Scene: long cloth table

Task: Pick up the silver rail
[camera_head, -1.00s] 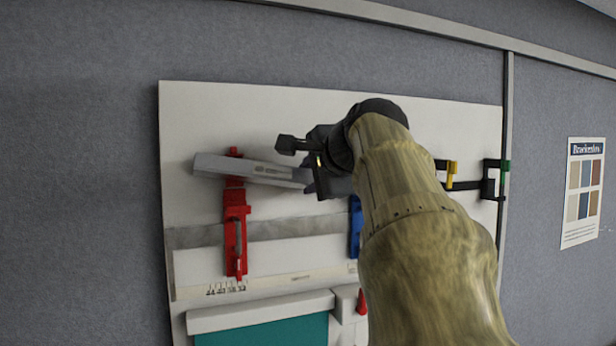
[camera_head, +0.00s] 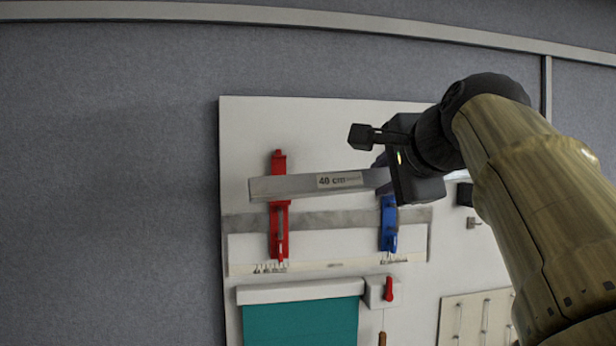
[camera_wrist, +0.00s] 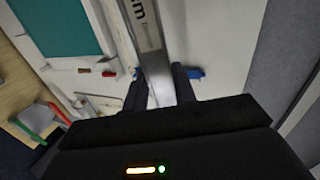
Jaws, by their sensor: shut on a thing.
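The silver rail (camera_head: 298,186) is a flat grey bar with a "40 cm" label. It extends to the left from my gripper (camera_head: 383,176), in front of the white board, and tilts slightly. My gripper is shut on the rail's right end. In the wrist view the rail (camera_wrist: 154,55) runs up from between the two dark fingers (camera_wrist: 160,92). The fingertips are partly hidden in the head view.
The white board (camera_head: 330,125) holds a red clamp (camera_head: 279,232), a blue clamp (camera_head: 388,228) and a long grey strip (camera_head: 330,219) behind the rail. Below are a teal panel (camera_head: 300,322) and a red-handled tool (camera_head: 388,289). Grey wall (camera_head: 110,180) is bare at left.

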